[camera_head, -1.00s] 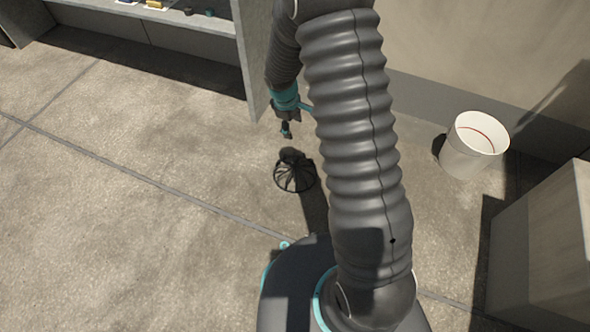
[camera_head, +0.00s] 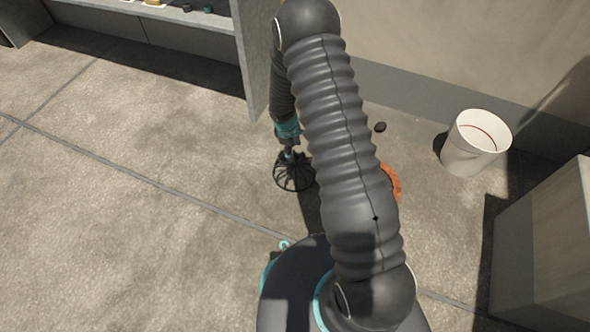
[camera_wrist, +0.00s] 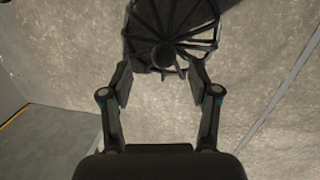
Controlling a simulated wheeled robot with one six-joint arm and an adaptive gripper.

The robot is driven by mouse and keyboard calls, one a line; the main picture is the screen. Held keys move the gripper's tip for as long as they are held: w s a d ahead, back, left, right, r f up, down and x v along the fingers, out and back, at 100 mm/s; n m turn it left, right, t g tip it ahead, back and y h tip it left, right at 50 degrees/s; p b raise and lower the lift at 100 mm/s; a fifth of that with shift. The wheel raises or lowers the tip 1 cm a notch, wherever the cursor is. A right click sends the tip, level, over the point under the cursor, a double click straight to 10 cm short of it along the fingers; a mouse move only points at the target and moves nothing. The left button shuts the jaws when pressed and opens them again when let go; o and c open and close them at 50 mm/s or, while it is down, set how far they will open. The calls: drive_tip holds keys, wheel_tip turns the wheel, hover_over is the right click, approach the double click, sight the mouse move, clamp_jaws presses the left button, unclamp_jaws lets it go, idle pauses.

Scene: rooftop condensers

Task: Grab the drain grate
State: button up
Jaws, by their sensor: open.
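The drain grate (camera_head: 293,175) is a dark, domed, ribbed piece standing on the concrete floor, left of my arm's thick sleeve in the head view. In the wrist view the grate (camera_wrist: 172,28) fills the top middle, with its round knob (camera_wrist: 164,55) toward me. My gripper (camera_wrist: 158,78) is open, its two fingers spread to either side below the knob. In the head view my gripper (camera_head: 289,154) is right over the top of the grate. I cannot tell whether the fingers touch it.
A white bucket (camera_head: 470,150) stands at the right by the wall. A small dark object (camera_head: 380,127) and a partly hidden orange thing (camera_head: 393,184) are on the floor behind my arm. A grey shelf unit (camera_head: 190,22) is at the top left. The left floor is clear.

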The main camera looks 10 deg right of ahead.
sight(295, 156)
drive_tip(key=f, duration=0.1)
drive_tip(key=f+b, duration=0.1)
drive_tip(key=f, duration=0.3)
drive_tip(key=shift+d, duration=0.25)
clamp_jaws()
